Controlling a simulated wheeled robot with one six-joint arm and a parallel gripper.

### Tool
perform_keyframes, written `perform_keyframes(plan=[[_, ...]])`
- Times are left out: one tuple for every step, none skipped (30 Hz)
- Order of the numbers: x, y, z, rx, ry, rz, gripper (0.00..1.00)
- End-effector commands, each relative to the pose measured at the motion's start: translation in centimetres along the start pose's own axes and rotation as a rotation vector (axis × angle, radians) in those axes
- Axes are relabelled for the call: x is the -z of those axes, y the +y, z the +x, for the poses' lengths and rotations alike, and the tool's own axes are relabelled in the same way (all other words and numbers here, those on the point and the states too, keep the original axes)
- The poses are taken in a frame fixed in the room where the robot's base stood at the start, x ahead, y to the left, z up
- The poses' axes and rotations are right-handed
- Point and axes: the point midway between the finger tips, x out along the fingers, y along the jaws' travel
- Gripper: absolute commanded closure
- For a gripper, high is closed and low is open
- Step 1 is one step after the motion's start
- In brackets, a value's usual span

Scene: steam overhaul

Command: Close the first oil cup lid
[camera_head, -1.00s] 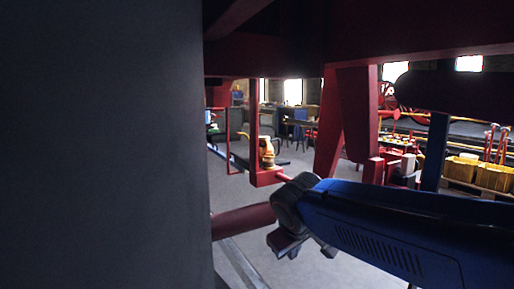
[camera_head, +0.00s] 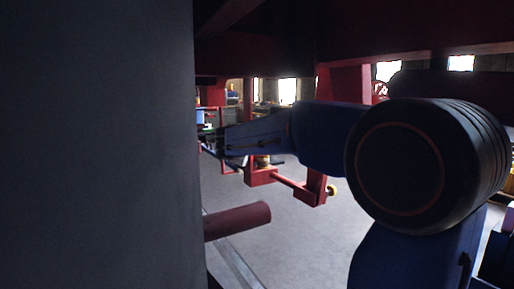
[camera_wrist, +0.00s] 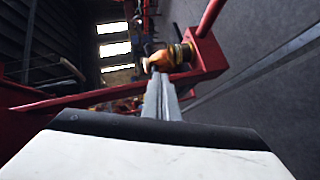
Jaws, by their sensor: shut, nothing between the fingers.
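A brass oil cup (camera_wrist: 183,53) with a rounded copper-coloured part sits on a red block in the wrist view, which is turned on its side. My gripper (camera_wrist: 159,78) is shut and empty, its two long grey fingers together and pointing at the copper-coloured part. The fingertips overlap it in the picture; I cannot tell whether they touch. The lid cannot be made out clearly. In the head view only a little of the brass cup (camera_head: 262,161) shows below my blue arm, which hides the rest.
A red bar and bracket (camera_head: 312,188) with a small brass knob (camera_head: 332,190) run below my arm. A dark red round bar (camera_head: 238,221) juts in from the left, beside a large dark wall (camera_head: 95,145). Red beams cross overhead. Grey floor lies open below.

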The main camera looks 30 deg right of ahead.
Motion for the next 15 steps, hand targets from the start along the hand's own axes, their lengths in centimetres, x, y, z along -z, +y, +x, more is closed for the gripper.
perform_keyframes(plan=[[0.6, 0.2, 0.4, -0.009, 0.007, -0.009, 1.00], [0.8, 0.3, 0.5, -0.013, 0.010, -0.014, 1.00], [0.9, 0.3, 0.7, -0.017, 0.012, -0.017, 1.00], [1.0, 0.4, 0.9, -0.018, 0.013, -0.018, 1.00], [1.1, 0.4, 1.0, -0.019, 0.014, -0.019, 1.00], [1.1, 0.4, 1.3, -0.020, 0.014, -0.019, 1.00], [1.0, 0.5, 1.6, -0.020, 0.013, -0.019, 1.00], [1.0, 0.5, 1.9, -0.020, 0.013, -0.019, 1.00], [1.0, 0.5, 2.4, -0.020, 0.011, -0.019, 1.00], [1.0, 0.5, 2.9, -0.020, 0.011, -0.019, 1.00], [1.0, 0.4, 3.3, -0.019, 0.011, -0.020, 1.00], [1.0, 0.4, 4.0, -0.019, 0.012, -0.020, 1.00], [1.0, 0.4, 4.5, -0.019, 0.011, -0.020, 1.00], [1.0, 0.4, 5.0, -0.018, 0.010, -0.020, 1.00], [0.9, 0.5, 5.7, -0.018, 0.010, -0.019, 1.00]])
